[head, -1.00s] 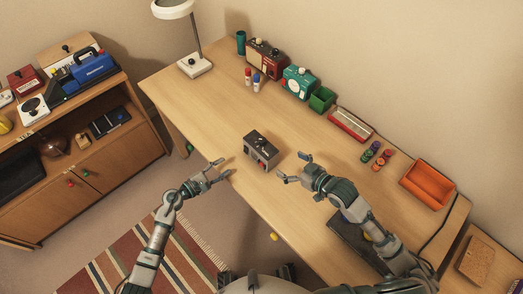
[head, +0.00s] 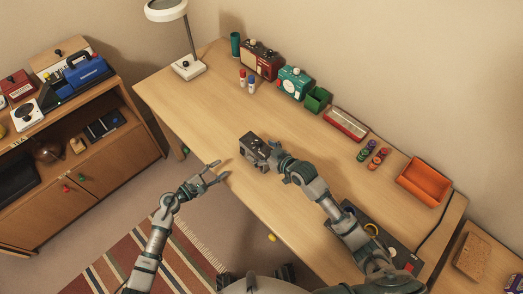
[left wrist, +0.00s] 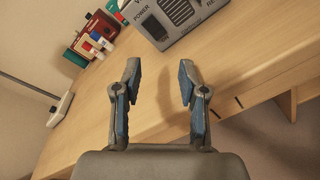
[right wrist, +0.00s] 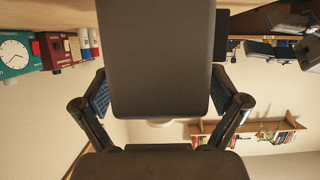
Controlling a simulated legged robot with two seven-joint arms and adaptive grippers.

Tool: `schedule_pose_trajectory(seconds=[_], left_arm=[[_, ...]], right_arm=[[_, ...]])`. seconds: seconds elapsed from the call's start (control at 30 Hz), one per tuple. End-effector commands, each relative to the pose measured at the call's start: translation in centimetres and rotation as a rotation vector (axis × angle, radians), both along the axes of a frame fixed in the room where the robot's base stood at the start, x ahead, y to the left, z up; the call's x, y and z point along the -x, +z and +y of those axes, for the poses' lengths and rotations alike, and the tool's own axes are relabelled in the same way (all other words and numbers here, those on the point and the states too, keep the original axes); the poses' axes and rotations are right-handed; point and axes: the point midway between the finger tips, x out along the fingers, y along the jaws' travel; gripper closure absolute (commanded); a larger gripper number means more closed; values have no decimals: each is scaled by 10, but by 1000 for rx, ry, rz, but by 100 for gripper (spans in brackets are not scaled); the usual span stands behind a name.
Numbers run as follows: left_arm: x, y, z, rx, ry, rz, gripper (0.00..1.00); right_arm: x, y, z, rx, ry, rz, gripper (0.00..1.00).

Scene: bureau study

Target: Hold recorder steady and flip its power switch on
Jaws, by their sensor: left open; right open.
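The recorder (head: 250,147) is a grey box standing on the desk near its front edge. My left gripper (head: 220,171) is open and empty, apart from the recorder, at the desk's front edge.
The desk (head: 200,105) is clear left of the recorder. A lamp (head: 187,68), red radio (head: 262,58), teal clock (head: 294,82) and green box (head: 317,98) line the back. An orange tray (head: 424,182) stands right. A cabinet (head: 100,185) is at left.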

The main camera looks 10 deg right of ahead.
Motion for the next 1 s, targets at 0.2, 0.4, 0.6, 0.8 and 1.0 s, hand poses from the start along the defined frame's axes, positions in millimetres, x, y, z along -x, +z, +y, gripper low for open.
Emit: schedule_pose_trajectory(seconds=[0.2,0.4,0.6,0.8,1.0], left_arm=[[0,0,0,0,0,0,58],[0,0,0,0,0,0,58],[0,0,0,1,0,1,68],[7,0,12,99,23,141,100],[20,3,33,306,65,432,100]], right_arm=[[0,0,0,0,0,0,41],[0,0,0,1,0,1,80],[0,-1,-1,1,0,2,81],[0,-1,-1,0,0,2,82],[0,-2,-1,2,0,4,82]])
